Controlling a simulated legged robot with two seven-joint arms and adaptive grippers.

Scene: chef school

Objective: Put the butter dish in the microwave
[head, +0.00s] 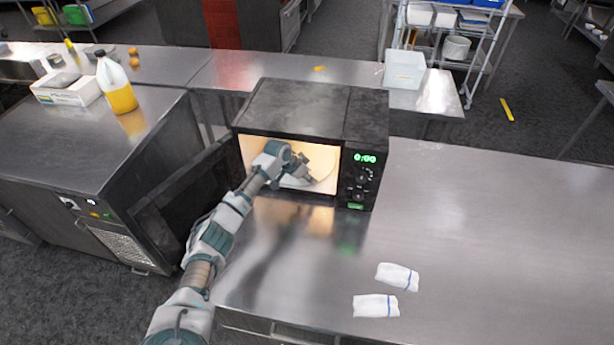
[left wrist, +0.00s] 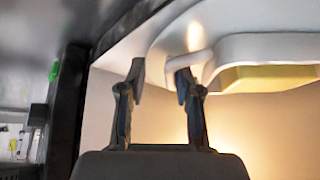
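The microwave (head: 310,108) stands on the steel counter with its door (head: 185,195) swung open to the left and its inside lit. My left arm reaches in through the opening. My left gripper (head: 304,174) is inside the cavity; it also shows in the left wrist view (left wrist: 162,78), with its two fingers apart and nothing visible gripped between them. The white butter dish (left wrist: 268,48), with yellow butter (left wrist: 265,78), is inside at the upper right of the left wrist view. Its handle is close to the right finger; contact cannot be told. My right gripper is out of view.
Two white folded cloths (head: 385,290) with blue stripes lie on the counter in front. A bottle of yellow liquid (head: 116,84) and a white box (head: 66,90) stand on the left unit. A clear container (head: 404,69) stands behind. The counter on the right is clear.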

